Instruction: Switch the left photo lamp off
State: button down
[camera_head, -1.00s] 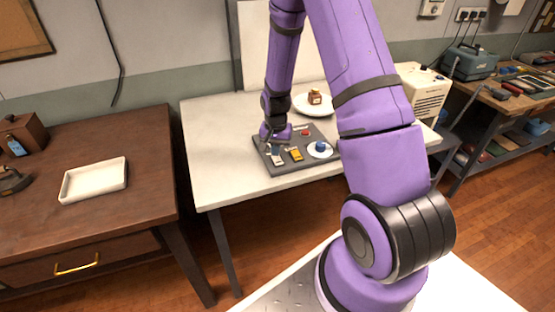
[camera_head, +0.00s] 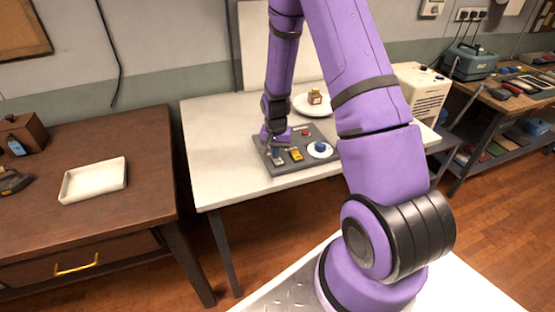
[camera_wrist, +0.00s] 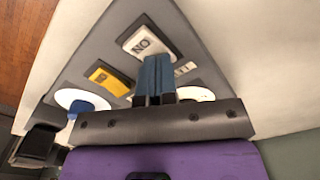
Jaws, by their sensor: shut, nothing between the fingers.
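A dark grey control panel (camera_head: 290,168) lies on the pale table. At its front left is a pale switch (camera_head: 278,160), which shows in the wrist view as a whitish rocker marked "NO" (camera_wrist: 147,42), seen turned around. A yellow switch (camera_head: 296,155) sits beside it, also in the wrist view (camera_wrist: 108,78). My gripper (camera_head: 275,151) is shut and empty, low over the panel's left side. In the wrist view its blue fingertips (camera_wrist: 154,62) are at the edge of the pale switch; I cannot tell whether they touch. No lamp is clearly visible.
The panel also carries a blue knob (camera_head: 320,146) on a white disc and a red button (camera_head: 305,132). A white plate (camera_head: 303,108) with a small brown jar (camera_head: 315,96) stands behind. A cream box (camera_head: 425,92) is right. The table's (camera_head: 215,165) left part is clear.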

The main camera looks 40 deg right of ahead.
jog(key=shift+r, duration=3.5)
notch_tip(320, 180, up, 13)
jog(key=n+t, duration=0.1)
jog(key=n, duration=0.1)
send_over(271, 168)
jog(key=s+a+r+n+t, duration=0.2)
jog(key=s+a+r, duration=0.25)
jog(key=r, duration=0.45)
jog(key=s+a+r+n+t, duration=0.1)
jog(key=s+a+r+n, duration=0.1)
jog(key=s+r, duration=0.3)
jog(key=s+a+r+n+t, duration=0.1)
jog(key=s+r, duration=0.5)
jog(key=s, duration=0.8)
jog(key=shift+s+a+n, duration=0.2)
jog(key=shift+a+n, duration=0.6)
jog(key=shift+n, duration=0.3)
